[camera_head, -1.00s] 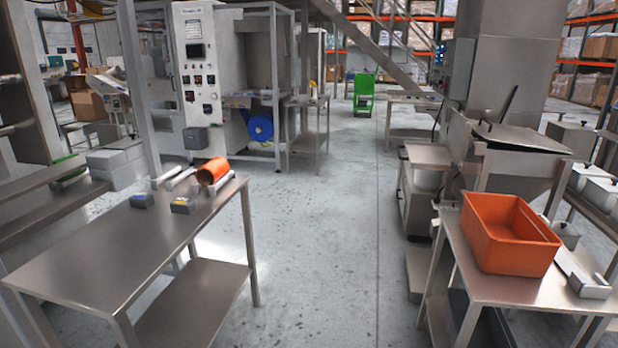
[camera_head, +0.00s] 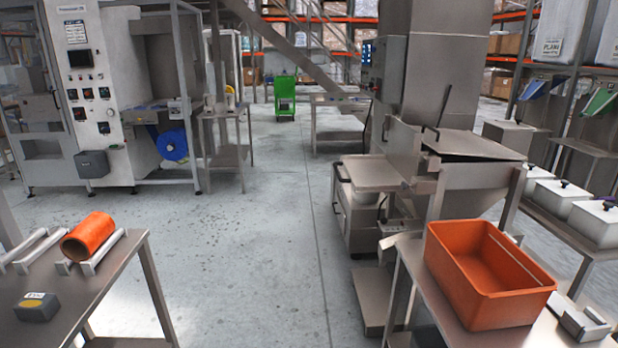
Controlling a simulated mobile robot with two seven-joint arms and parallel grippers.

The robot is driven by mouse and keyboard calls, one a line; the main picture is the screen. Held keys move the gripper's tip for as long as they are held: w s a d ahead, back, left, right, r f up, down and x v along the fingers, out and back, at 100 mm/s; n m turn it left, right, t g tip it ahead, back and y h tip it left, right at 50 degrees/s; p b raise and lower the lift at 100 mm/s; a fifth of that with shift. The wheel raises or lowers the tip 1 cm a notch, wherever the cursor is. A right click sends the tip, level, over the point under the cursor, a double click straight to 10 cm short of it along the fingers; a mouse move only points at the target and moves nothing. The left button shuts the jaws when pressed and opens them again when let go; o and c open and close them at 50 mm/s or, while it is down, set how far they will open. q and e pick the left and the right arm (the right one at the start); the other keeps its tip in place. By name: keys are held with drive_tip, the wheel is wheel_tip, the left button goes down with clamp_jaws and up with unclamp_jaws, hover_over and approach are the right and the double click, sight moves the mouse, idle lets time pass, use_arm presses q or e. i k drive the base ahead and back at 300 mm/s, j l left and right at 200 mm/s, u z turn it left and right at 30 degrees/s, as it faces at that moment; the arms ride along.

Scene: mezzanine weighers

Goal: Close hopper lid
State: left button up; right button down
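The steel hopper (camera_head: 468,185) stands right of centre in the head view, at the foot of a tall steel column. A flat steel lid plate (camera_head: 480,143) lies over its top, slightly tilted. A dark gap shows along the plate's near and left edge. A thin dark upright piece (camera_head: 444,106) rises at the hopper's back left; I cannot tell whether it is a raised lid flap seen edge-on or a handle. Neither of my grippers is in view.
An orange bin (camera_head: 490,275) stands on a steel table in front of the hopper. At left, another table (camera_head: 95,290) holds an orange roll (camera_head: 88,236) and a small grey box (camera_head: 37,307). White lidded containers (camera_head: 603,222) line the right. The floor (camera_head: 255,240) between is clear.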

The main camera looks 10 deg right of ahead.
sight(442, 141)
drive_tip(key=i+u, duration=0.1)
drive_tip(key=i, duration=1.25)
drive_tip(key=i+z, duration=0.25)
drive_tip(key=i, duration=1.05)
drive_tip(key=i+z, duration=0.45)
drive_tip(key=i+j+z, duration=0.2)
drive_tip(key=z, duration=0.65)
